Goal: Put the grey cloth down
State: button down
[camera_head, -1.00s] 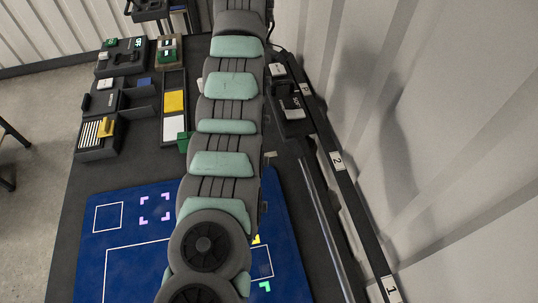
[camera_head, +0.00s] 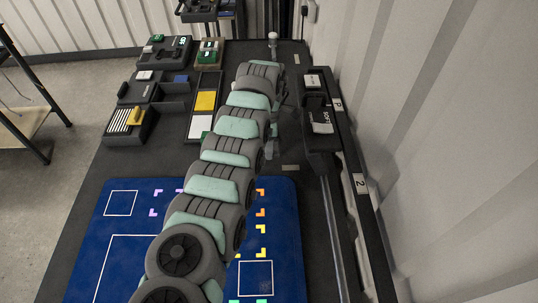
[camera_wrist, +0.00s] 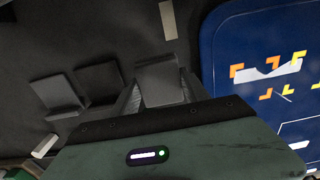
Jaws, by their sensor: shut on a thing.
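My gripper (camera_wrist: 160,92) shows in the wrist view, shut on a small grey, flat piece, which I take for the grey cloth (camera_wrist: 162,80). The piece is held between the two fingers above the dark surface. The blue mat (camera_wrist: 222,70) lies to the right of the gripper in this view. In the head view my arm covers the middle of the bench, and neither the gripper tips nor the held cloth can be made out there.
The blue mat (camera_head: 280,220) carries white outlines and coloured corner marks. Dark trays (camera_head: 130,122) with yellow, white and green pieces stand at the back left. A dark holder (camera_head: 318,140) and a rail (camera_head: 332,230) line the right side. Two dark plates (camera_wrist: 60,93) stand left of the gripper.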

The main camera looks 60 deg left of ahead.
jog(key=shift+f+b, duration=0.8)
jog(key=shift+f, duration=1.7)
jog(key=shift+w+f, duration=0.1)
jog(key=shift+f, duration=0.1)
jog(key=c, duration=0.6)
grip_release()
jog(key=shift+o, duration=0.2)
jog(key=shift+r, duration=0.1)
notch_tip(320, 180, up, 12)
jog(key=shift+r+p, duration=0.1)
jog(key=shift+p, duration=1.15)
